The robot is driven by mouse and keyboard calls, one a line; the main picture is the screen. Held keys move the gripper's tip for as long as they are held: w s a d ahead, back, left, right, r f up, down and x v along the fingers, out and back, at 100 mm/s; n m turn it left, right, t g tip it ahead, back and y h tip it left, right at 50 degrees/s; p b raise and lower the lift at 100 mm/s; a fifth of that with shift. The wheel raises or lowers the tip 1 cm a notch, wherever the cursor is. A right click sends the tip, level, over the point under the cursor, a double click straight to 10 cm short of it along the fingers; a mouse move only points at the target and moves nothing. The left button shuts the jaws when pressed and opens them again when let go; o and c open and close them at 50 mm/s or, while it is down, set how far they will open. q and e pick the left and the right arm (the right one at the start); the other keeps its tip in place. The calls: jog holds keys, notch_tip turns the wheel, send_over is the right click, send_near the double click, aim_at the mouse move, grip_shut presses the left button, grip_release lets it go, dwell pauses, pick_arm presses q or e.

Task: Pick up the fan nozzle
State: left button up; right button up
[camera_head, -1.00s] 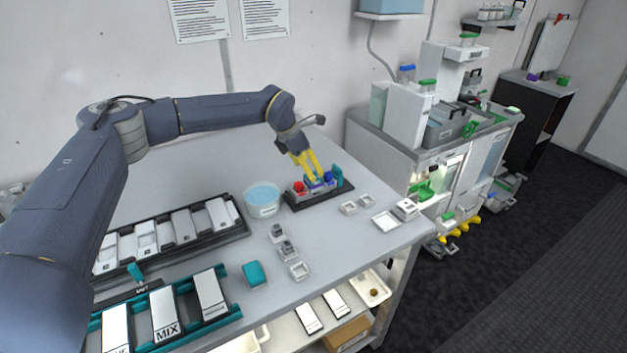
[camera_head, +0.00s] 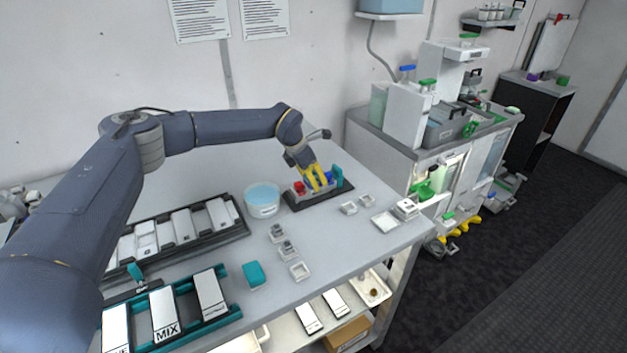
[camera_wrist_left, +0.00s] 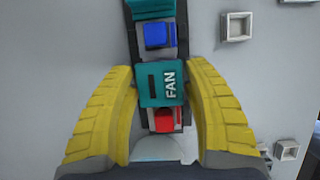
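The fan nozzle (camera_wrist_left: 161,84) is a teal block marked FAN, seated in a dark rack between a blue piece (camera_wrist_left: 159,36) and a red piece (camera_wrist_left: 163,120) in the left wrist view. My left gripper (camera_wrist_left: 161,72) has its yellow fingers open, one on each side of the fan nozzle, with thin gaps apparent. In the head view my left gripper (camera_head: 319,181) points down into the rack (camera_head: 320,199), and its fingers hide the fan nozzle there. My right gripper is not in view.
A tub of blue liquid (camera_head: 262,199) stands left of the rack. Small square trays (camera_head: 349,207) lie to its right, and a teal block (camera_head: 254,274) lies nearer the front. A long black rack of white cartridges (camera_head: 183,225) is farther left.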

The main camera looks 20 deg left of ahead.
pick_arm(q)
jog(key=c, duration=0.6)
jog(key=shift+o, duration=0.2)
jog(key=shift+r, duration=0.1)
